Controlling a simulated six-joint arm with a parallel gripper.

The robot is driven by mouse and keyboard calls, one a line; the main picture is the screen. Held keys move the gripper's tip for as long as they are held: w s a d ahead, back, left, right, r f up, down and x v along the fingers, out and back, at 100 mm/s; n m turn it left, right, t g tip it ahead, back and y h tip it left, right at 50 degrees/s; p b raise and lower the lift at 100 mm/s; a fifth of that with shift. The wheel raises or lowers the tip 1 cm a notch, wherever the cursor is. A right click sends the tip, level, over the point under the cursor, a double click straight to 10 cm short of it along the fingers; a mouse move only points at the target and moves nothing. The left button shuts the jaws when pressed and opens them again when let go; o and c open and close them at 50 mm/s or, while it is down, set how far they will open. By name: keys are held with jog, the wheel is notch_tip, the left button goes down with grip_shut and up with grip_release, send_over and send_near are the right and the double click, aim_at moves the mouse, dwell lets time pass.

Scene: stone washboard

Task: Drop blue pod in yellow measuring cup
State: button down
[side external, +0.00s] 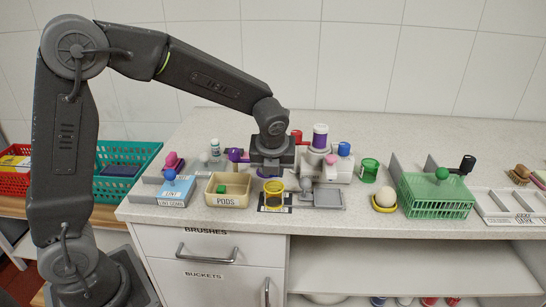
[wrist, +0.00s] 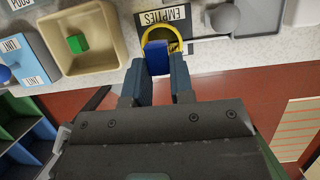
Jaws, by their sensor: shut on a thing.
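My gripper (wrist: 158,76) is shut on the blue pod (wrist: 157,57), which sits between its two fingertips. The yellow measuring cup (wrist: 174,34) shows as a round rim partly behind the pod in the wrist view. In the side view the yellow measuring cup (side external: 273,188) stands upright on a dark mat near the counter's front edge. My gripper (side external: 271,168) is just above it there, pointing down. The blue pod cannot be made out in the side view.
The beige PODS bin (side external: 229,204) is left of the cup and holds a green pod (wrist: 77,43). A blue lint box (side external: 175,190) is farther left. A grey-white machine with a tray (side external: 328,198) stands close on the right. A green basket (side external: 437,199) is farther right.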

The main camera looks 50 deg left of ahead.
aim_at(273, 206)
jog(key=shift+f, duration=1.65)
jog(key=c, duration=0.9)
grip_release()
jog(key=shift+r, duration=0.15)
notch_tip(273, 206, up, 7)
